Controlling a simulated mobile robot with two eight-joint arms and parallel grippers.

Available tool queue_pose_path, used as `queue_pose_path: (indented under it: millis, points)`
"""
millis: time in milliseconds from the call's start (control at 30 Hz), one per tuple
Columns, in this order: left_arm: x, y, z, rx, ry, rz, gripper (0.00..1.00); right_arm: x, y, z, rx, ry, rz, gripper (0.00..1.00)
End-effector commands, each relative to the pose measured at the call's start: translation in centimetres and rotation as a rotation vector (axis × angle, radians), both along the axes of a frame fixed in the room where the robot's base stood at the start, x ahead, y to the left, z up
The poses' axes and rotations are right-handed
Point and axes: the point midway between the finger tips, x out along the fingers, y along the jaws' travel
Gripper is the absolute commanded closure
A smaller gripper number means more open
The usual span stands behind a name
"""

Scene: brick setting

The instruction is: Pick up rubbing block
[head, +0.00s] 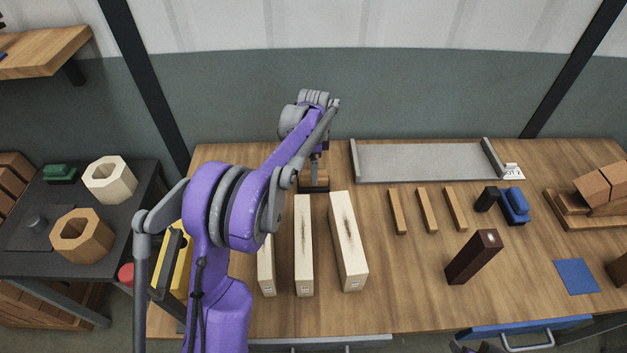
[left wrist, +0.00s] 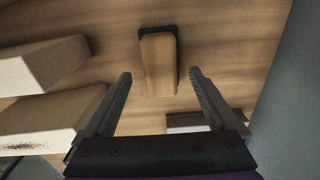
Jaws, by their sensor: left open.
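A wooden block with a black base (left wrist: 158,65), which looks like the rubbing block, lies on the bench. In the left wrist view it is ahead of the fingertips, roughly centred between them and not touched. In the head view a small brown and dark block (head: 314,187) shows just below my left gripper (head: 314,172), partly hidden by it. My left gripper also shows in the left wrist view (left wrist: 160,75), with its two fingers spread wide and nothing between them. My right gripper is not clearly in view.
Several pale long blocks (head: 348,255) lie close in front of the left gripper. A grey tray (head: 425,178) stands at the back. Wooden strips (head: 427,210), a dark upright block (head: 472,257) and a blue brush-like item (head: 514,206) are to the right. Bench between them is clear.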

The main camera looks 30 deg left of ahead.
Motion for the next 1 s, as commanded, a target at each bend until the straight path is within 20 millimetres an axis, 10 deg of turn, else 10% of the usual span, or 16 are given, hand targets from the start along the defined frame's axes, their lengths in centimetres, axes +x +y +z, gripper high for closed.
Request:
queue_pose_path:
  millis: [500, 1000]
  points:
    - [0.0, 0.1, -3.6, 0.000, 0.000, 0.000, 0.07, 0.1, 0.0, 0.2, 0.000, -0.001, 0.000, 0.50]
    - [0.0, 0.1, -3.6, 0.000, 0.000, 0.000, 0.97, 0.1, 0.0, 0.2, 0.000, -0.001, 0.000, 0.50]
